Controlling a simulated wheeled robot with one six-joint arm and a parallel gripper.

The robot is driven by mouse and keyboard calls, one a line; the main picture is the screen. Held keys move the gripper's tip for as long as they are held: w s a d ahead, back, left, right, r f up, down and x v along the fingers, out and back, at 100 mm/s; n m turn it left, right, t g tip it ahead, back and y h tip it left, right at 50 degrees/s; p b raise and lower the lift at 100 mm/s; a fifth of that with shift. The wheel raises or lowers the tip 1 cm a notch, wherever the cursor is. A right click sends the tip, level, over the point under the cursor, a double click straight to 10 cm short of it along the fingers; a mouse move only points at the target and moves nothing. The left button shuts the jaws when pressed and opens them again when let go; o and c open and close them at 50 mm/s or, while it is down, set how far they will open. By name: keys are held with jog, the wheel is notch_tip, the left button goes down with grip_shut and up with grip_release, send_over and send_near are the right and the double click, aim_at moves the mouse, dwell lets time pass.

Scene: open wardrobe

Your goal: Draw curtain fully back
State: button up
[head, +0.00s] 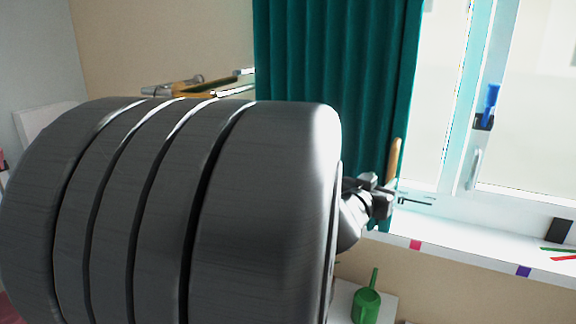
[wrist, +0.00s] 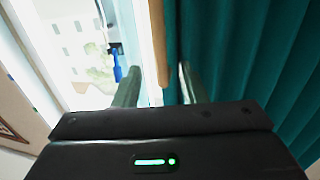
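The teal curtain (head: 330,70) hangs at the left part of the window in the head view and fills the right side of the wrist view (wrist: 250,60). A wooden rod (head: 394,158) stands upright at the curtain's right edge. In the wrist view the rod (wrist: 158,40) shows between the two fingers of my gripper (wrist: 160,85), with a gap on each side. My gripper is open. In the head view my gripper (head: 388,198) is at the rod's lower end, and my arm hides much of the curtain's lower part.
The window (head: 535,100) has a white frame and a handle (head: 474,168), with a blue object (head: 490,105) on it. The white sill (head: 450,240) carries small coloured items and a black block (head: 559,230). A green watering can (head: 366,303) stands below the sill.

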aim_at(390, 171)
jog(key=x, duration=0.8)
jog(key=shift+w+d, duration=0.2)
grip_shut()
